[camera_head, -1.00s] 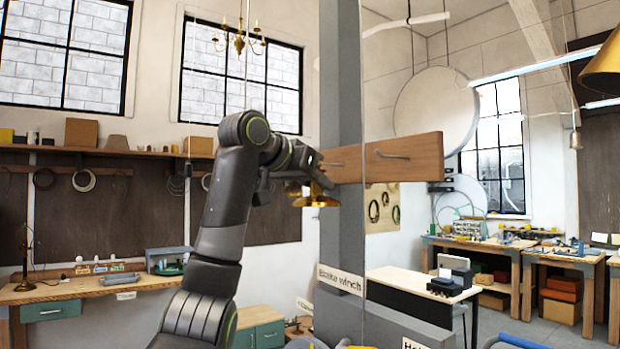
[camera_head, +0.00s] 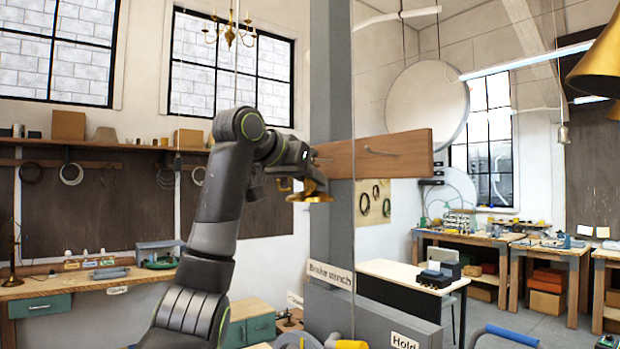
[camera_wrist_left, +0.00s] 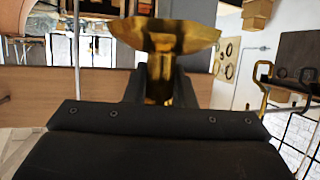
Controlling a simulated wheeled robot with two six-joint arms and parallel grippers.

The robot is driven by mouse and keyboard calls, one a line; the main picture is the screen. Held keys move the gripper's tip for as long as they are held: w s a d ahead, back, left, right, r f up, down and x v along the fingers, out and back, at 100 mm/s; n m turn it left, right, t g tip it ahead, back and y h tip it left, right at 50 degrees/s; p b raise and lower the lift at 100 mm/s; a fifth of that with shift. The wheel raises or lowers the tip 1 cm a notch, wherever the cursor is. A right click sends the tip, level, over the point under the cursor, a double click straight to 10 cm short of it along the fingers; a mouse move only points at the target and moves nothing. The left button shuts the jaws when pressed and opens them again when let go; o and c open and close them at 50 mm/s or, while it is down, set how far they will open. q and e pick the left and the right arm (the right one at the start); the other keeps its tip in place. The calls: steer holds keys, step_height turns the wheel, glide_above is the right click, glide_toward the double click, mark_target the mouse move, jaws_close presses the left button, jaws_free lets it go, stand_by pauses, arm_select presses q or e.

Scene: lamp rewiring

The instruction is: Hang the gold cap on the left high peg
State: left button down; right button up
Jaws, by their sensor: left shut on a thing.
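The gold cap (camera_head: 311,193) is a flared brass piece with its wide rim low in the head view. My left gripper (camera_head: 290,181) is shut on its narrow neck. The wrist view also shows the gold cap (camera_wrist_left: 165,35) between the two dark fingers (camera_wrist_left: 160,88). A wooden board (camera_head: 400,150) crosses the grey post and carries metal pegs. The left peg (camera_head: 320,160) shows just above the cap, partly hidden by my gripper. The right peg (camera_head: 385,152) is bare. The cap appears just below the left peg; whether they touch cannot be told. My right gripper is out of view.
The grey post (camera_head: 332,100) stands close to my left arm. A grey housing (camera_head: 385,328) is at its foot. A large brass shade (camera_head: 600,68) hangs at upper right.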

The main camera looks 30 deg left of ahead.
arm_select(q)
steer(key=shift+w+f+b, duration=0.15)
steer(key=shift+f+b, duration=0.35)
steer(key=shift+f, duration=0.2)
stand_by(0.3)
steer(key=c, duration=1.1)
jaws_free()
